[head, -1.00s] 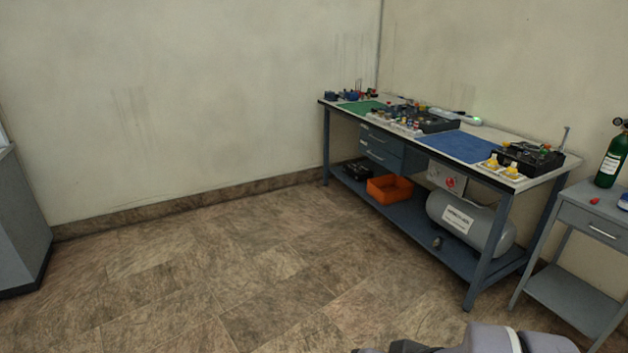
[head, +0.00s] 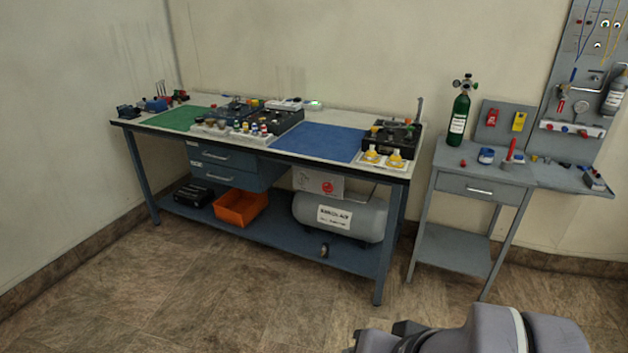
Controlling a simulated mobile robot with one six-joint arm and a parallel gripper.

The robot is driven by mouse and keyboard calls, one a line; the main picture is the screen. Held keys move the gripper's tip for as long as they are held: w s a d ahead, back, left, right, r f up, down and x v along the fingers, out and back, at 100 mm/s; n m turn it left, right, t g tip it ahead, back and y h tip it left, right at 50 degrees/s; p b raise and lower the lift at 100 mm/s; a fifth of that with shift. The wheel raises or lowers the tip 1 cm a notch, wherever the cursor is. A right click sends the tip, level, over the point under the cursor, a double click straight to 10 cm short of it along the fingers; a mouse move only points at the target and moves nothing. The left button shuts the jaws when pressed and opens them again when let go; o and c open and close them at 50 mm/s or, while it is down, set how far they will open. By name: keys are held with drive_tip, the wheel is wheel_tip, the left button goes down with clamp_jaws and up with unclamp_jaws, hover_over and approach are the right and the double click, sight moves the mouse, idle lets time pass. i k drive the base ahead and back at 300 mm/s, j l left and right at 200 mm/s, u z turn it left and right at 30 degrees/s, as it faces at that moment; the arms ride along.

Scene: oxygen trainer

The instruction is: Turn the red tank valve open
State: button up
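A grey compressor tank (head: 340,216) with a white label lies on the lower shelf of the workbench. A pale panel with a round red mark (head: 327,187) is above its left end; I cannot tell whether this mark is a valve. A green gas cylinder (head: 460,115) stands upright on a small grey side table, with a dark regulator and gauges (head: 465,82) on top. No red valve handle can be made out clearly at this distance. Parts of my arm show at the bottom right, well short of the furniture; my gripper's fingers are not in view.
The workbench (head: 318,142) stands against the back wall, with an orange bin (head: 240,207) on its lower shelf. The side table (head: 448,166) and a grey tool panel (head: 575,95) stand to its right. The tiled floor (head: 210,300) in front is clear.

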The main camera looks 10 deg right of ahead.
sight(328, 186)
drive_tip(key=i+j+z, duration=0.1)
drive_tip(key=i+j, duration=0.25)
drive_tip(key=i+j+z, duration=0.1)
drive_tip(key=i+j, duration=0.3)
drive_tip(key=i+j+z, duration=0.15)
drive_tip(key=i+j, duration=0.25)
drive_tip(key=i+j+z, duration=0.1)
drive_tip(key=i+j, duration=0.25)
drive_tip(key=j, duration=0.15)
drive_tip(key=i+j+z, duration=0.1)
drive_tip(key=i+j, duration=0.25)
drive_tip(key=i+j+z, duration=0.1)
drive_tip(key=i+j, duration=0.2)
drive_tip(key=j, duration=0.35)
drive_tip(key=i+l+u, duration=0.1)
drive_tip(key=i, duration=0.35)
